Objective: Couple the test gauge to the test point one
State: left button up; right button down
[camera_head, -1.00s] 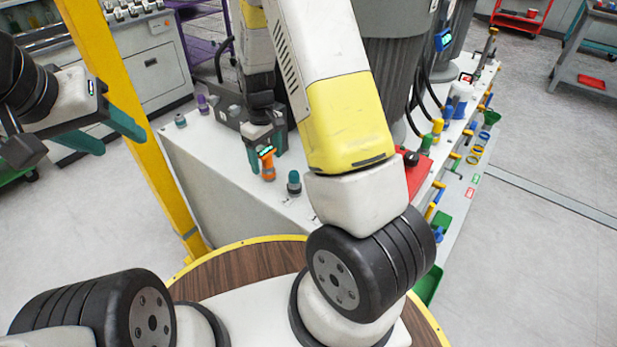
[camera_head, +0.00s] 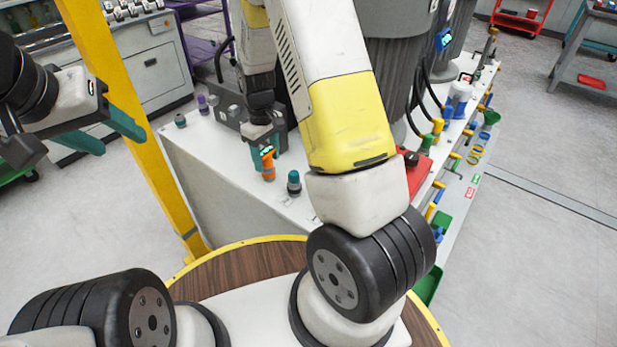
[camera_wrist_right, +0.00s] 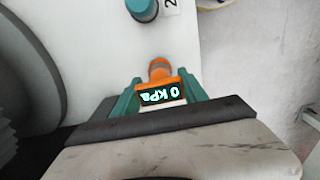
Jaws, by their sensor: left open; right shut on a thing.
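The test gauge (camera_head: 268,160) is an orange piece with a dark display reading 0 kPa; the display also shows in the right wrist view (camera_wrist_right: 161,93). My right gripper (camera_head: 266,148) is shut on the gauge and holds it upright over the white bench top, at its front edge. The gauge's orange lower end hides what is under it, so I cannot tell whether it is seated on a test point. A teal-capped point (camera_head: 294,182) stands beside it, and in the right wrist view it has a "2" label (camera_wrist_right: 171,3). My left gripper (camera_head: 118,135) is open and empty at the left.
A yellow post (camera_head: 130,110) stands between my left gripper and the white bench (camera_head: 215,165). Purple (camera_head: 203,103) and teal-grey (camera_head: 180,120) fittings stand at the bench's left end. A red box (camera_head: 418,172) and colored valves line the right side.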

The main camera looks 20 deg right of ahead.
aim_at(266, 151)
jog(key=shift+r, duration=0.15)
jog(key=shift+r, duration=2.85)
